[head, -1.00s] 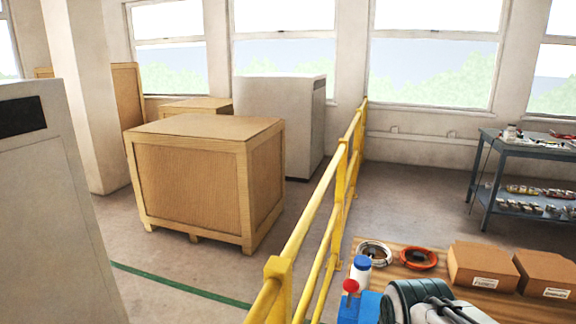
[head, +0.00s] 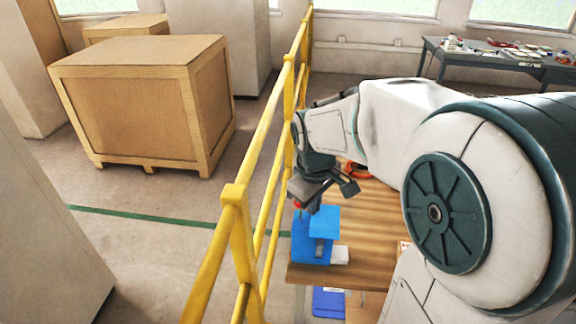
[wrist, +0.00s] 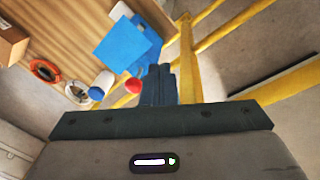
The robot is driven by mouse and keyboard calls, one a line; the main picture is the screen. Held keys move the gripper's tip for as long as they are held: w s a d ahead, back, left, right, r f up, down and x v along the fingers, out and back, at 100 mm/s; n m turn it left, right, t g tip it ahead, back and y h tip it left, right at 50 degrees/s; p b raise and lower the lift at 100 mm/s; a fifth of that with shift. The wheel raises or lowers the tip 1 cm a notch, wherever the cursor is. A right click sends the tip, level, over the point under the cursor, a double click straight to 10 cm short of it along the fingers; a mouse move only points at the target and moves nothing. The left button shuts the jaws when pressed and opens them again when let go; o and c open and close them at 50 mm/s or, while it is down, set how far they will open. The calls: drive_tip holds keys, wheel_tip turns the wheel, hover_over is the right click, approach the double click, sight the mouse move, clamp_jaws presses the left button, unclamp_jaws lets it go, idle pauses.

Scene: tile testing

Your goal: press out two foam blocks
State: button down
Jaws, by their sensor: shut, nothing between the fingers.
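A blue press (head: 312,240) stands at the near left corner of the wooden table (head: 365,250); it also shows in the wrist view (wrist: 128,42). Its red knob (head: 298,205) is just below my gripper (head: 308,200), and in the wrist view the knob (wrist: 133,86) is left of the fingertips (wrist: 158,72). My fingers are shut and empty. I cannot tell whether they touch the knob. A small pale block (head: 340,255) sits at the press's right foot; I cannot tell whether it is foam. No other block is clear, and my arm hides much of the table.
A yellow railing (head: 235,200) runs close along the table's left side. A blue bin (head: 328,302) is below the table's front edge. The wrist view shows an orange coil (wrist: 45,70), a pale coil (wrist: 78,92) and a blue-capped bottle (wrist: 100,88). A large crate (head: 135,105) stands beyond the railing.

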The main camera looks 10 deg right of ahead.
drive_tip(key=w+f+n+g+p, duration=0.1)
drive_tip(key=w+n+p, duration=0.6)
drive_tip(key=w, duration=0.7)
drive_tip(key=shift+w+f+n+g+p, duration=0.25)
drive_tip(key=shift+f+n+p, duration=0.2)
drive_tip(key=shift+n, duration=0.35)
drive_tip(key=shift+s+a+f, duration=0.1)
drive_tip(key=shift+d+f+b, duration=0.2)
drive_tip(key=shift+f+b, duration=1.05)
drive_tip(key=shift+f, duration=0.45)
drive_tip(key=shift+d+f+b, duration=0.15)
drive_tip(key=shift+f+b, duration=1.1)
drive_tip(key=shift+f, duration=0.45)
